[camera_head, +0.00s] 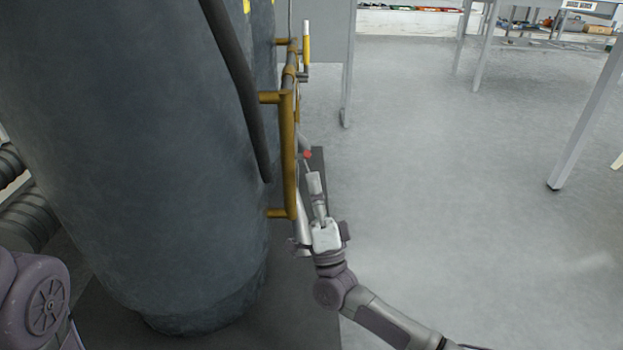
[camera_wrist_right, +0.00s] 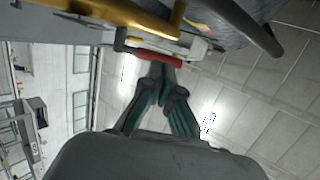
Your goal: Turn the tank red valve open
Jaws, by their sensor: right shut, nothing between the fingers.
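The red valve handle (camera_head: 308,154) shows as a small red spot beside the yellow pipe work on the right side of the large dark grey tank (camera_head: 150,150). In the right wrist view the red handle (camera_wrist_right: 152,57) lies crosswise just beyond my fingertips. My right gripper (camera_head: 309,170) is shut and empty, with its fingers pointing at the handle. In the wrist view its fingertips (camera_wrist_right: 158,72) come together close to the handle; I cannot tell whether they touch it. My left gripper is out of view.
A yellow guard pipe (camera_head: 288,155) runs upright along the tank, close to the left of my right gripper. A dark hose (camera_head: 240,85) hangs down the tank's front. Open grey floor (camera_head: 450,190) lies to the right, with table legs (camera_head: 585,125) farther off.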

